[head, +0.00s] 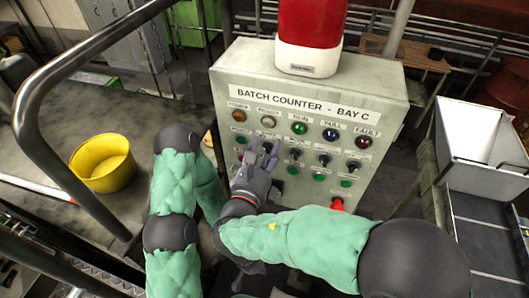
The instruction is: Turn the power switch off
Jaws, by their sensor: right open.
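The grey control box (390,105) is labelled "BATCH COUNTER - BAY C". An amber lamp (239,116) sits at the upper left of its face, under a small label that appears to read POWER. A row of dark switches (295,153) runs below the lamps. I cannot tell for sure which one is the power switch. My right gripper (263,150) is open at the left part of this row, its fingers around or just in front of the second switch. Contact is unclear. My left gripper (247,268) is low, below the box, partly hidden by my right arm.
A red beacon (310,25) stands on the box. A red knob (337,204) is at its lower right. Several green buttons (319,177) sit under the switches. A yellow bucket (102,163) and a metal rail (32,150) are at left. A white bin (483,140) stands at right.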

